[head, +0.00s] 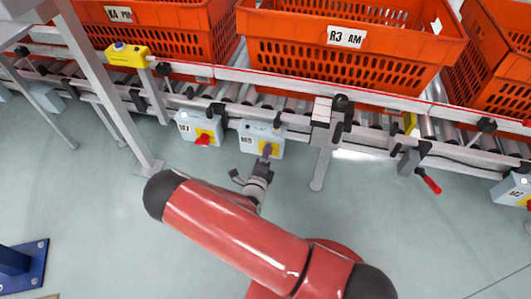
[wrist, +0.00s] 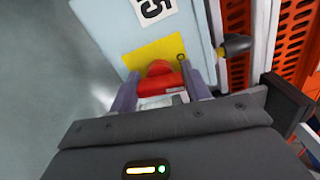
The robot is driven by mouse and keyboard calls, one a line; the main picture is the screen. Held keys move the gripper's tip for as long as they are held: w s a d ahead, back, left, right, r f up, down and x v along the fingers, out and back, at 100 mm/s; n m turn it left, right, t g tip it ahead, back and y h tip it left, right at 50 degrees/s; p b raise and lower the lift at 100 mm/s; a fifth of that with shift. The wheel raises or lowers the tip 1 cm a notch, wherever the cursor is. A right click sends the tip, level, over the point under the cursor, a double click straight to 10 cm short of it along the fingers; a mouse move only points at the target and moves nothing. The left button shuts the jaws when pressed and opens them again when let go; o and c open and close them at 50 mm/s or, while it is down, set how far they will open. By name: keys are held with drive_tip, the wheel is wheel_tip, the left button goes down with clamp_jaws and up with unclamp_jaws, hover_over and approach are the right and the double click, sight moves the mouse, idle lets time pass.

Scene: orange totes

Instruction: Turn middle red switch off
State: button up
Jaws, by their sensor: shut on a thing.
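The middle switch box (head: 262,134) is pale blue-grey with a yellow plate and hangs on the front rail of the conveyor. My gripper (head: 265,157) reaches up to its yellow plate and hides the red switch in the head view. In the wrist view, the red switch (wrist: 158,70) sits on the yellow plate (wrist: 140,56) between my two grey fingers. My gripper (wrist: 159,91) is shut on the switch, with one finger at each side of it.
Another box with a red switch (head: 203,139) hangs close at the left. A red-handled lever (head: 431,184) sticks out from the rail at right. A metal leg (head: 321,165) stands right of the box. Orange totes (head: 290,50) sit on the rollers.

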drive_tip(key=shift+a+n, duration=0.1)
drive_tip(key=shift+n, duration=0.8)
drive_tip(key=shift+c, duration=0.2)
drive_tip(key=shift+o, duration=0.2)
drive_tip(key=shift+p, duration=0.3)
drive_tip(key=o, duration=1)
drive_tip(key=shift+c, duration=0.2)
drive_tip(key=shift+s, duration=0.1)
drive_tip(key=v, duration=0.7)
drive_tip(key=shift+s, duration=0.3)
